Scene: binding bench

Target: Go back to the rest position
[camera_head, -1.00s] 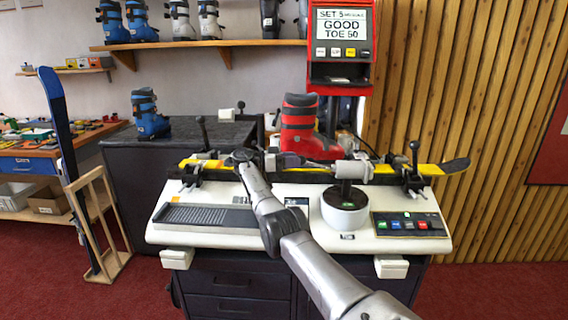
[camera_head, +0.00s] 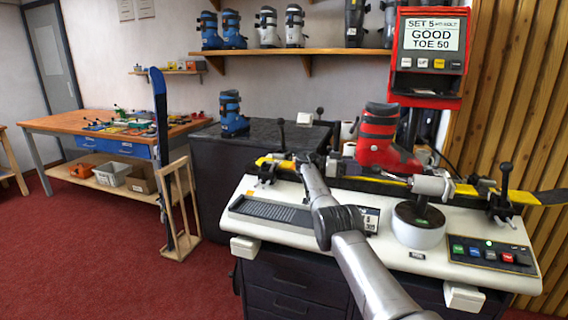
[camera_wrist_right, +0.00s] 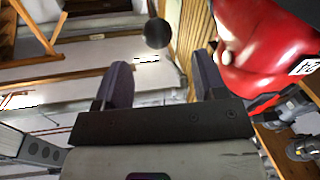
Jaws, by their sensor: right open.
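My right arm reaches in from the lower right over the white bench top (camera_head: 290,232). My right gripper (camera_wrist_right: 163,78) is open and empty in the right wrist view, its two dark fingers apart. In the head view it is mostly hidden by its own wrist, to the left of the red boot (camera_head: 376,140). The boot stands upright over the yellow and black ski (camera_head: 530,198) and also shows beside the fingers in the right wrist view (camera_wrist_right: 265,40). My left gripper is not in view.
A red display stand (camera_head: 430,55) reads "GOOD TOE 50". Clamp levers (camera_head: 503,178) stand at the ski's ends. A round white base (camera_head: 418,228) and a button panel (camera_head: 488,254) are at the bench's right. A blue boot (camera_head: 232,115) stands on the dark cabinet.

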